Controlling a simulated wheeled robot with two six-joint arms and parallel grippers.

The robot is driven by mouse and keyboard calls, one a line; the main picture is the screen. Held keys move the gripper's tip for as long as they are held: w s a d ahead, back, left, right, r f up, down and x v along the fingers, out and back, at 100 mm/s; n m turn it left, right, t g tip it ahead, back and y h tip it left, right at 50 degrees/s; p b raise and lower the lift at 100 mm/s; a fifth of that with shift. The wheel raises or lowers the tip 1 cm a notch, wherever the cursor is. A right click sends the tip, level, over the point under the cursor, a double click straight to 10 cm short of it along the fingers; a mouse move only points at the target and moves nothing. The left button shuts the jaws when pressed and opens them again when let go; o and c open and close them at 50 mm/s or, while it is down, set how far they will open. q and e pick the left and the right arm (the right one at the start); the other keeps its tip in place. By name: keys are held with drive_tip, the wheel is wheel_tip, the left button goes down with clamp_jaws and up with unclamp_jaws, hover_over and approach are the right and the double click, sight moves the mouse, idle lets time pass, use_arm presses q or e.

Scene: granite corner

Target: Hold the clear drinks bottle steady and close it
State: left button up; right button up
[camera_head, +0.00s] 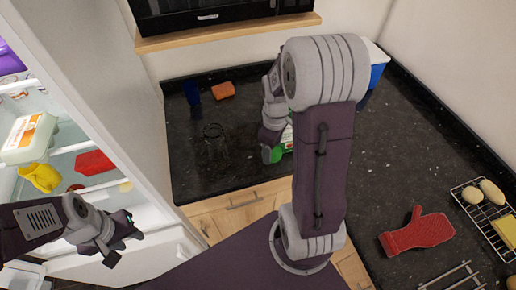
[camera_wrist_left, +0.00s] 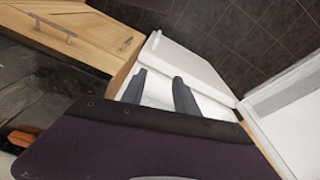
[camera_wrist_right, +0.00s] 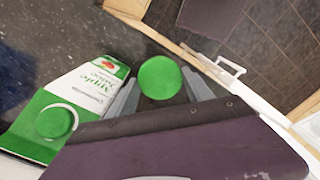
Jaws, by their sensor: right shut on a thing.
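The clear drinks bottle (camera_head: 214,140) stands on the dark counter in the head view, to the left of my right gripper. It is see-through and hard to make out against the granite; no cap can be made out on it. My right gripper (camera_head: 271,150) is shut on a round green cap (camera_wrist_right: 160,78), held between its fingertips; the cap also shows in the head view (camera_head: 276,155). My left gripper (camera_head: 122,226) is open and empty beside the open fridge, well away from the bottle; its spread fingers show in the left wrist view (camera_wrist_left: 160,92).
A green and white apple juice carton (camera_wrist_right: 88,92) stands close to my right gripper. A blue cup (camera_head: 191,92) and an orange sponge (camera_head: 222,90) lie behind the bottle. A red oven mitt (camera_head: 416,232) and wire rack (camera_head: 488,208) are at right. The open fridge (camera_head: 75,155) is at left.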

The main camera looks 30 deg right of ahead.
sight(280, 156)
drive_tip(key=shift+s+d+r, duration=0.3)
drive_tip(key=shift+s+r, duration=0.15)
drive_tip(key=shift+s, duration=0.25)
drive_tip(key=shift+s+d+r, duration=0.25)
drive_tip(key=shift+s+r, duration=0.2)
drive_tip(key=shift+s, duration=0.2)
